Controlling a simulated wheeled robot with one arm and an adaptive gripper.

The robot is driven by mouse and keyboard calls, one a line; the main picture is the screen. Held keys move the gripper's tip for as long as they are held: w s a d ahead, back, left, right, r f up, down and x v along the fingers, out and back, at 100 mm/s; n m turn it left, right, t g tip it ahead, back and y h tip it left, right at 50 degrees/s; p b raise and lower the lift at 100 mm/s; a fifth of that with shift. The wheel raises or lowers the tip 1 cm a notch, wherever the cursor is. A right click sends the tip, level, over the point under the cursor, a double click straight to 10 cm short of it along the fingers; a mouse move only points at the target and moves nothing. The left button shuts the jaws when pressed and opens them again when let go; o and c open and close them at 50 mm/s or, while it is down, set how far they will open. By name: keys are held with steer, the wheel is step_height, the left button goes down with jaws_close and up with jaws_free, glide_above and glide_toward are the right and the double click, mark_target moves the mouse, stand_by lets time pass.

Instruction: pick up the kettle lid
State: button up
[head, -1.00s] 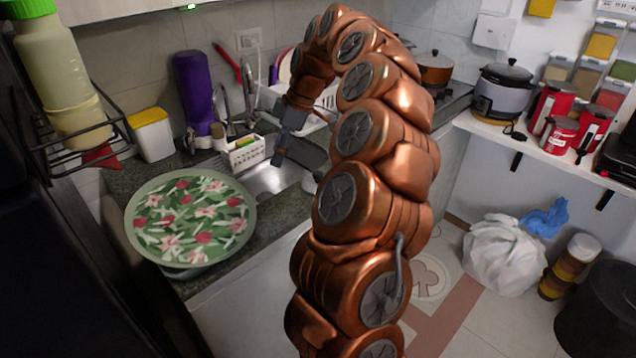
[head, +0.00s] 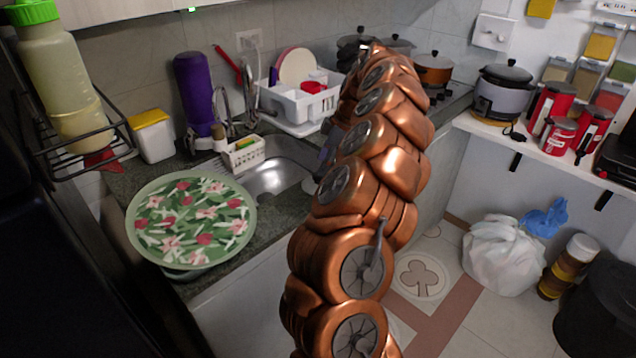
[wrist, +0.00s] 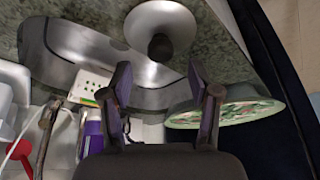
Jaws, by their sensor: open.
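The kettle lid (wrist: 165,22) is a shiny silver disc with a dark round knob (wrist: 160,48), lying on the speckled counter at the top middle of the wrist view. In the head view my gripper is mostly hidden behind my copper arm.
The steel sink (head: 275,178) is beside the lid. A green floral tray (head: 190,222) covers the counter's near left. A white caddy (head: 245,155), a purple bottle (head: 193,90) and a white dish rack (head: 300,102) stand behind. Pots stand farther right.

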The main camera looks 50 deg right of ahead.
mark_target(318, 181)
steer(key=p+x, duration=0.1)
steer(key=x, duration=0.2)
steer(key=shift+a+f+p, duration=0.15)
steer(key=shift+f+p, duration=0.1)
steer(key=shift+p, duration=0.15)
steer(key=shift+w+f, duration=0.2)
steer(key=shift+f, duration=0.4)
jaws_close()
